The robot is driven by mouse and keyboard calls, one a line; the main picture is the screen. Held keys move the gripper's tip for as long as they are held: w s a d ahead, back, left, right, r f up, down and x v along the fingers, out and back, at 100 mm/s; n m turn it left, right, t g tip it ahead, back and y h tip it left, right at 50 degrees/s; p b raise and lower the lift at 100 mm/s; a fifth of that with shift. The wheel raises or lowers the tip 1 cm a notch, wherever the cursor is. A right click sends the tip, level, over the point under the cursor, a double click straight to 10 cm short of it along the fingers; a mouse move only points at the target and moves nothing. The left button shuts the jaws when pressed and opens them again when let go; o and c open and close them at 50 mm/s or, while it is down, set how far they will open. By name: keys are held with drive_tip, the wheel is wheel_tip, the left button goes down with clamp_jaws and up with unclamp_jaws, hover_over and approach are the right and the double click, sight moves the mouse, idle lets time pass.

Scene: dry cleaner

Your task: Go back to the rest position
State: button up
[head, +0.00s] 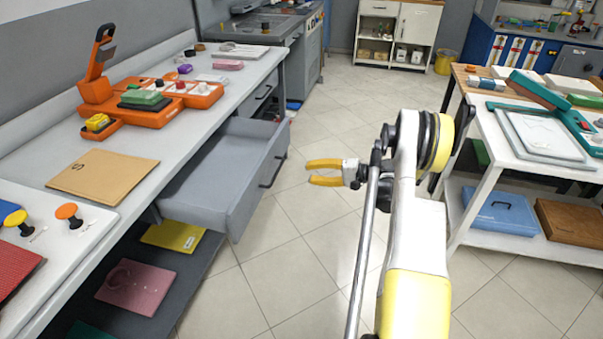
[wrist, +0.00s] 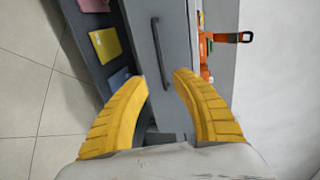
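My gripper (head: 312,172) has yellow fingers and is held out over the floor aisle in the head view, pointing left. In the wrist view my gripper (wrist: 160,95) has its fingers spread apart with nothing between them. The open grey drawer (head: 232,168) lies to the left of my gripper, with clear space between them. Its front, with a dark handle (wrist: 161,50), shows beyond the fingertips in the wrist view.
A long grey counter (head: 150,178) runs along the left, bearing an orange device (head: 150,115) and a brown envelope (head: 103,176). A white table (head: 486,190) stands right of my arm. A shelf cabinet (head: 397,32) is at the back. The tiled aisle (head: 290,240) is clear.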

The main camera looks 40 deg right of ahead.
idle(0.6)
drive_tip(key=s+a+r+n+g+h, duration=0.1)
drive_tip(key=a+r+n+g+h, duration=0.3)
drive_tip(key=a+r, duration=1.5)
drive_tip(key=s+a+n+h, duration=0.2)
drive_tip(key=s+a, duration=0.2)
drive_tip(key=s, duration=0.4)
drive_tip(key=s+a+n+h, duration=0.1)
drive_tip(key=s+a+n, duration=0.1)
drive_tip(key=s+a, duration=0.3)
drive_tip(key=s+a+r+n+g+h, duration=0.1)
drive_tip(key=s+a, duration=0.4)
drive_tip(key=s, duration=0.6)
drive_tip(key=shift+n+h, duration=0.7)
drive_tip(key=shift+h, duration=0.1)
